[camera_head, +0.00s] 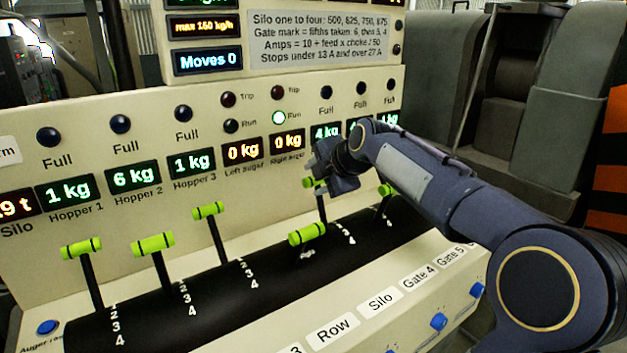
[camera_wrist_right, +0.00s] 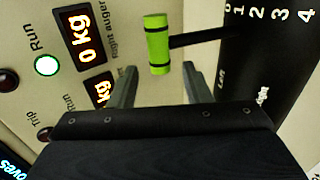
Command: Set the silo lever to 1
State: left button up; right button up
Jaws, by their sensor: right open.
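The silo lever has a bright green T-handle on a black shaft. In the head view its handle (camera_head: 313,183) is partly hidden by my right gripper (camera_head: 328,178). In the right wrist view the handle (camera_wrist_right: 157,48) stands just ahead of the fingertips of my right gripper (camera_wrist_right: 158,74), roughly centred between them. The fingers are open and do not grip it. The lever's shaft (camera_wrist_right: 200,38) meets the black drum near the low end of a scale marked 1 to 4; its exact setting cannot be told. The Silo label (camera_head: 381,303) is on the front ledge. My left gripper is out of view.
The row lever (camera_head: 307,233), tilted forward, stands beside the silo lever. Another green-handled lever (camera_head: 387,190) is to the right, close under my right arm. Three more levers, including one (camera_head: 208,210), stand left. The display panel (camera_head: 290,120) rises behind. A display reads Moves 0 (camera_head: 208,61).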

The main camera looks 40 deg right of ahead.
jog(key=v, duration=0.5)
jog(key=shift+s+a+r, duration=0.1)
jog(key=shift+s+r, duration=0.1)
jog(key=shift+s, duration=0.05)
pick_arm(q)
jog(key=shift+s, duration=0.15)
